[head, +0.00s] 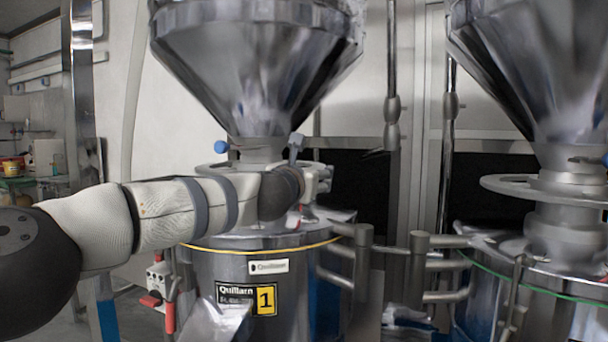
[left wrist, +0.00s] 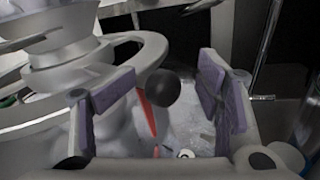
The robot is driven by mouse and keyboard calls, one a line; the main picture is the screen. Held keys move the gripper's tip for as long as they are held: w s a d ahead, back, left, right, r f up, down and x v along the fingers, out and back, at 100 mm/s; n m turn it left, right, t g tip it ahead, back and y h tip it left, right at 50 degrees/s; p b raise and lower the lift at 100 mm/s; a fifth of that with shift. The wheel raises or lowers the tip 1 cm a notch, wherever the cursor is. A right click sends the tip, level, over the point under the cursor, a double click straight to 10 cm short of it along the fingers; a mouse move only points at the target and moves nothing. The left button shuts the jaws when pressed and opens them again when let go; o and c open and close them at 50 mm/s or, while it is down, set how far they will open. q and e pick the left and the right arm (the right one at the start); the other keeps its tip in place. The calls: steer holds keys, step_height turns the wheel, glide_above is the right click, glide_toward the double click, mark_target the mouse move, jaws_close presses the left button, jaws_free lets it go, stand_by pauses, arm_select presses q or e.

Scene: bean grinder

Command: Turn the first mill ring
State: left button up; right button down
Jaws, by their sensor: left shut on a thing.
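The first mill (head: 262,285), labelled with a yellow 1, stands in the middle of the head view under a steel hopper. Its pale mill ring (head: 212,170) shows at the left of the hopper neck, and my left arm hides much of it. My left gripper (head: 318,180) is at the right front side of this ring. In the left wrist view the ring (left wrist: 152,50) curves in from the left, close to one purple finger pad. A black ball (left wrist: 163,90) shows between the pads of my left gripper (left wrist: 164,95). The gripper is shut on the ring, but the exact contact is unclear. My right gripper is out of view.
A second mill with its own ring (head: 510,190) and hopper stands at the right. Metal rails (head: 420,268) run between the mills. A red switch (head: 152,300) is at the lower left of the first mill. Upright pipes stand behind.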

arm_select(q)
steer(key=shift+s+d+f, duration=0.3)
steer(key=shift+s+f, duration=0.1)
steer(key=shift+f, duration=0.05)
steer(key=v, duration=1.1)
steer(key=shift+a+r, duration=0.45)
steer(key=shift+r, duration=0.05)
